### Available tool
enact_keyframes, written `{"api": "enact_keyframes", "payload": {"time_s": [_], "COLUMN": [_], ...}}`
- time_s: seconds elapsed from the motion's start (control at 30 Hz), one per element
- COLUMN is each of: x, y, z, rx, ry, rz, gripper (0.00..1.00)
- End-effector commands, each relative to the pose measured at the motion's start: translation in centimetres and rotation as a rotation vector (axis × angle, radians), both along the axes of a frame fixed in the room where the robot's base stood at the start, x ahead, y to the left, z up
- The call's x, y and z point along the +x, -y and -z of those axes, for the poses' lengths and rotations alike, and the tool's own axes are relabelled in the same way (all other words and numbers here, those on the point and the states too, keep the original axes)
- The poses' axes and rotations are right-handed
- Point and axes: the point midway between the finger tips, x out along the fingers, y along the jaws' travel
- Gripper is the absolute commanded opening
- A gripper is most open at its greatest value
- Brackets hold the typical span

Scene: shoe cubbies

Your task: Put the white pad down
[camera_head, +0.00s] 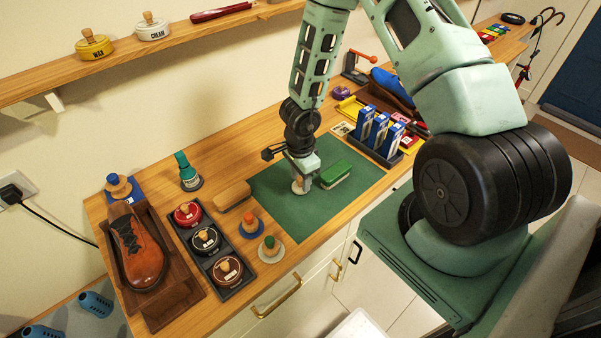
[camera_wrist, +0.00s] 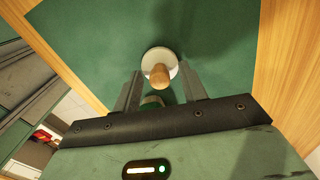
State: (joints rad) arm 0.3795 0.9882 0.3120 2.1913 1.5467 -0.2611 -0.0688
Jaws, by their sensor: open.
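The white pad (camera_head: 300,187) is a pale round disc on the green mat (camera_head: 290,218), below my gripper (camera_head: 301,174). In the wrist view the white pad (camera_wrist: 151,54) shows its plain wooden knob standing up from the disc. My gripper (camera_wrist: 161,78) is open, with one finger on each side of the knob and a gap showing at both sides. The disc appears to rest flat on the mat; its underside is hidden.
The mat's front part is clear.

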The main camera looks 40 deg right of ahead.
Motion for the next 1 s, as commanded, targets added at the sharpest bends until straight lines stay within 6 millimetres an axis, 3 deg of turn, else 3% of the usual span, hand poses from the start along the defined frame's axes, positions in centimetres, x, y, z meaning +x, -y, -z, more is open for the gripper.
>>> {"api": "enact_keyframes", "payload": {"time_s": [0.17, 0.5, 0.8, 0.9, 1.0], "x": [0.1, 0.1, 0.3, 1.4, 3.3], "y": [0.0, 0.1, -0.1, -1.5, -5.2], "z": [-2.1, -9.2, -12.3, -13.7, -16.5], "rx": [-0.001, 0.0, -0.001, 0.002, 0.019], "ry": [0.002, 0.002, 0.008, 0.067, 0.19], "rz": [0.002, 0.004, -0.01, -0.096, -0.304], "gripper": [0.42, 0.42, 0.42, 0.42, 0.42]}}
